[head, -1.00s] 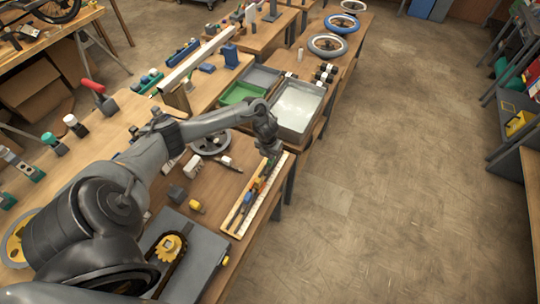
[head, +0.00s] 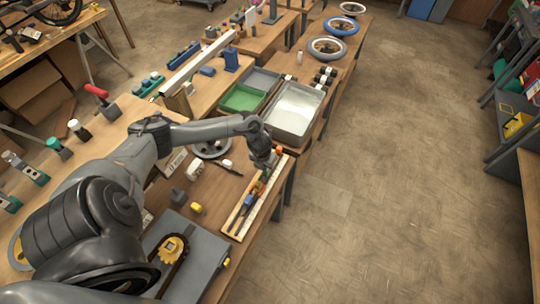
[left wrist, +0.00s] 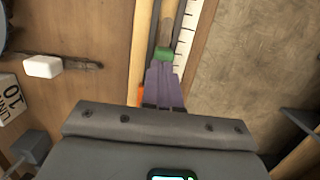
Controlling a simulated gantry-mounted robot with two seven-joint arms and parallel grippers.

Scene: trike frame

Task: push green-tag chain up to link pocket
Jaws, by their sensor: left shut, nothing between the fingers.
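A long light wooden tray (head: 237,222) with a white ruled strip (left wrist: 187,32) lies along the table's right edge. In the left wrist view a green tag (left wrist: 165,54) sits in the tray's channel at the near end of a tan and grey piece (left wrist: 168,28); I cannot make out chain links. My left gripper (left wrist: 163,72) has its purple fingers shut and empty, with the tips right at the green tag; I cannot tell whether they touch. In the head view the left gripper (head: 266,162) is low over the tray's far part. I cannot identify the link pocket.
An orange piece (left wrist: 141,95) is beside the fingers. A blue piece (head: 248,200) lies in the tray. A white block (left wrist: 42,66), a grey plate with a yellow sprocket (head: 172,248) and green and grey bins (head: 243,98) are nearby. Open floor lies right of the table.

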